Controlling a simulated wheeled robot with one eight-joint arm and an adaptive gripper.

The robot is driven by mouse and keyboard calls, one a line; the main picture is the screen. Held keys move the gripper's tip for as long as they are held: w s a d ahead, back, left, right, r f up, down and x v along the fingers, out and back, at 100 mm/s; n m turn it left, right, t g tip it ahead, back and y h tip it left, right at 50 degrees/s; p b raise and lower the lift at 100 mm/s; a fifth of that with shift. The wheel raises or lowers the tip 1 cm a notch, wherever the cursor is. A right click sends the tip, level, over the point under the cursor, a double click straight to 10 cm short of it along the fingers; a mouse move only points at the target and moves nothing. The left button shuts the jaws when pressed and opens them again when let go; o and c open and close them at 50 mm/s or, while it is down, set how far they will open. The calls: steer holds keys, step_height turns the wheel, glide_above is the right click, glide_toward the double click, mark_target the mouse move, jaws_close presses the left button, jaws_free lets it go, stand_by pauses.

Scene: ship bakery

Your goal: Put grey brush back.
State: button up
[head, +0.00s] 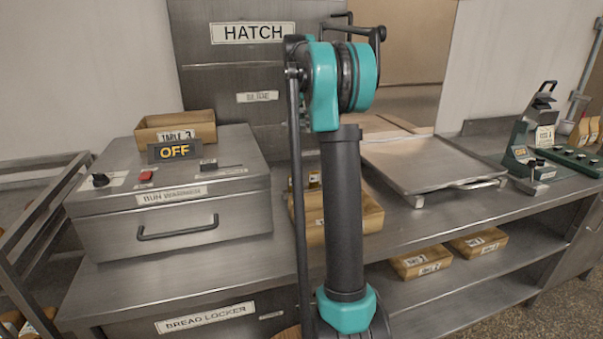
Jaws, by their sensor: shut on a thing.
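My arm rises through the middle of the head view and folds over at a teal joint at the top. My gripper does not show; it is out of sight behind or beyond the arm. No grey brush can be made out in this view. At the far right, a green rack (568,157) stands on the counter with several wooden-looking pieces (594,128) at its back; they are too small and cut off to identify.
A bun warmer (180,212), its sign reading OFF, carries a wooden crate (200,121). Another crate (372,215) sits partly behind my arm. A metal tray (425,165) and a green device (530,150) stand to the right.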

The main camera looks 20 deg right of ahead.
mark_target(306, 178)
step_height(306, 178, down, 19)
steer(key=shift+f, duration=0.1)
stand_by(0.4)
steer(key=shift+f, duration=0.1)
steer(key=o, duration=1.2)
step_height(306, 178, up, 12)
steer(key=a, duration=0.1)
steer(key=shift+a, duration=0.4)
